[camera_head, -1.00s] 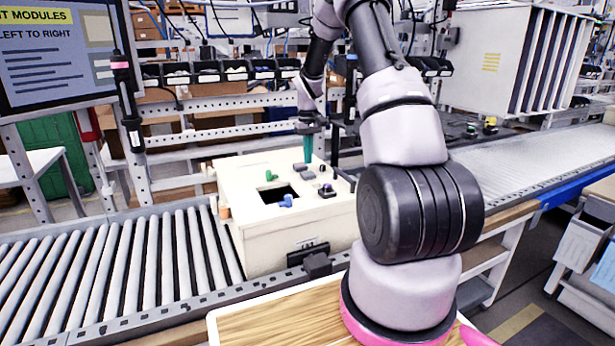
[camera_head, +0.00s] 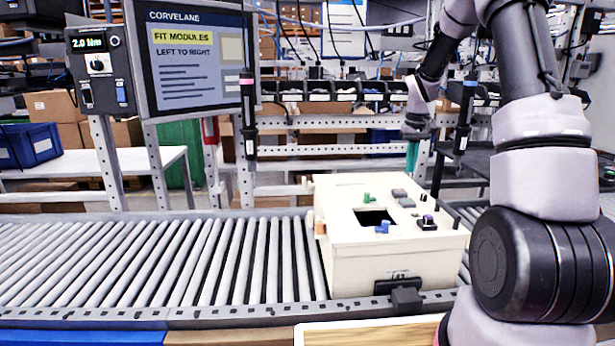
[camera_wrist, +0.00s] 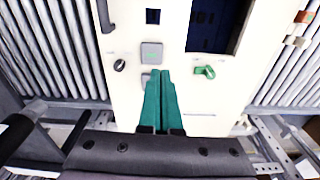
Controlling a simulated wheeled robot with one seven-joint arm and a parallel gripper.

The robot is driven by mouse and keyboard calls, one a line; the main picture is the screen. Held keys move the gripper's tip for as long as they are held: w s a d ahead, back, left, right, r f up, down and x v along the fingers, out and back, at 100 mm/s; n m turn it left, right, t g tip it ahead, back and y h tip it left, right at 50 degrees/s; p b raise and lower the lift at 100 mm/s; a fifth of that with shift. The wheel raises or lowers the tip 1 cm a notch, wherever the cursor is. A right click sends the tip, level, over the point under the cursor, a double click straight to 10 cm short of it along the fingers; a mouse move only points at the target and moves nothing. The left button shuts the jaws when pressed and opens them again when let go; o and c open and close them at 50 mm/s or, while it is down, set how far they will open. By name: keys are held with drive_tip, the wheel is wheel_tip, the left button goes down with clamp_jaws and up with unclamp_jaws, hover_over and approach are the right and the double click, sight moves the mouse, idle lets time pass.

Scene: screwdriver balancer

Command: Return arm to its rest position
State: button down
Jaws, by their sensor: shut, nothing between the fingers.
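My gripper (camera_head: 411,158) has teal fingers that point down above the far part of a cream box. In the wrist view the two teal fingers (camera_wrist: 163,75) lie side by side, shut, with nothing between them. The cream box (camera_head: 345,262) stands on the roller conveyor. Its top carries a green part (camera_head: 368,197), a blue part (camera_head: 382,228), grey modules, a black knob and a dark square opening (camera_head: 374,217). In the wrist view the fingertips overlap the panel next to a grey button (camera_wrist: 152,52); whether they touch it I cannot tell.
The roller conveyor (camera_head: 160,262) runs left of the box. A screen (camera_head: 197,60) and a digital controller (camera_head: 100,68) stand at the back left. A hanging screwdriver (camera_head: 248,115) is beside the screen. A row of dark bins (camera_head: 330,90) lines the rack behind.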

drive_tip(key=s+a+r+m+t, duration=0.1)
drive_tip(key=s+a+r+t, duration=0.15)
drive_tip(key=s+r, duration=0.45)
drive_tip(key=s+a+r+m+t, duration=0.1)
drive_tip(key=s+a+r, duration=0.4)
drive_tip(key=r, duration=0.4)
drive_tip(key=s+a+r+m+t+y, duration=0.1)
drive_tip(key=s+a+r, duration=0.1)
drive_tip(key=s, duration=0.8)
drive_tip(key=s+a+r+m+t+y, duration=0.1)
drive_tip(key=s+a+r+t, duration=0.1)
drive_tip(key=s, duration=0.7)
drive_tip(key=shift+s+r, duration=0.4)
drive_tip(key=shift+r, duration=0.05)
